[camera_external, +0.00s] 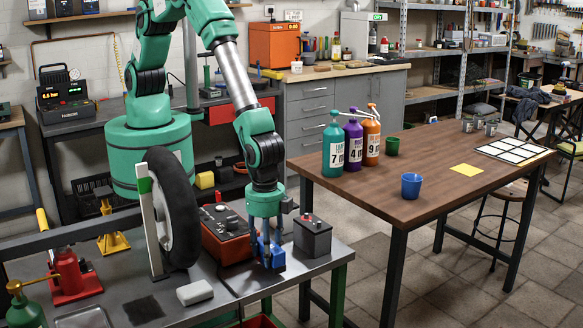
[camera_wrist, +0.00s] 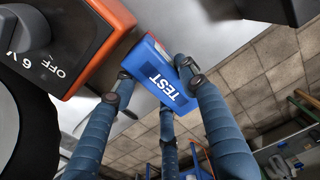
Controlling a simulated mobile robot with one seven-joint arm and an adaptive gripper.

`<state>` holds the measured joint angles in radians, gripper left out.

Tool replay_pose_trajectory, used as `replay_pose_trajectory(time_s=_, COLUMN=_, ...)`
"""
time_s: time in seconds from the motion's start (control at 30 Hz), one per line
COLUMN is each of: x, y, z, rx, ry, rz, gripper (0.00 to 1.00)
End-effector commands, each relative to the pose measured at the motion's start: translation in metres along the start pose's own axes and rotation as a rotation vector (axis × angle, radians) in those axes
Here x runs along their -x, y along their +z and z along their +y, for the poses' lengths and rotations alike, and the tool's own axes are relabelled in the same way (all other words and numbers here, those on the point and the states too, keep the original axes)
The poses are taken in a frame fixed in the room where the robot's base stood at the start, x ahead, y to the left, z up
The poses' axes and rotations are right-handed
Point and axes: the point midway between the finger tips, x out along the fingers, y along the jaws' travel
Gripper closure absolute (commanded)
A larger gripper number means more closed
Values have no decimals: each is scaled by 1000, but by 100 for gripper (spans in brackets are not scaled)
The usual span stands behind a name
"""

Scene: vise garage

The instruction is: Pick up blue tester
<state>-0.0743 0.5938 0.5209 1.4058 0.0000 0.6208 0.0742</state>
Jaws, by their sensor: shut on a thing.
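The blue tester (camera_wrist: 155,70) is a blue box with white "TEST" lettering, seen in the wrist view between my fingers. It also shows in the external view (camera_external: 277,258) at the bench's front right part. My gripper (camera_wrist: 160,82) has its blue fingers closed around the sides of the tester. In the external view my gripper (camera_external: 268,248) points down at the bench, and its fingers partly hide the tester. I cannot tell whether the tester touches the bench top.
An orange charger box (camera_external: 226,235) stands close left of the tester, and a dark battery (camera_external: 312,236) stands close right. A tire (camera_external: 174,210) stands further left on the metal bench (camera_external: 228,288). A wooden table (camera_external: 420,195) with bottles is to the right.

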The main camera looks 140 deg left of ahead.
Motion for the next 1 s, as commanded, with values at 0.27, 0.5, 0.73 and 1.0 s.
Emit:
replay_pose_trajectory(time_s=0.27, x=46, y=-1, z=0, rx=0, ry=0, rz=4, gripper=89)
replay_pose_trajectory(time_s=0.5, x=78, y=0, z=0, rx=0, ry=0, rz=1, gripper=89)
replay_pose_trajectory(time_s=0.73, x=88, y=0, z=0, rx=0, ry=0, rz=-1, gripper=89)
replay_pose_trajectory(time_s=1.0, x=88, y=0, z=0, rx=0, ry=0, rz=0, gripper=89)
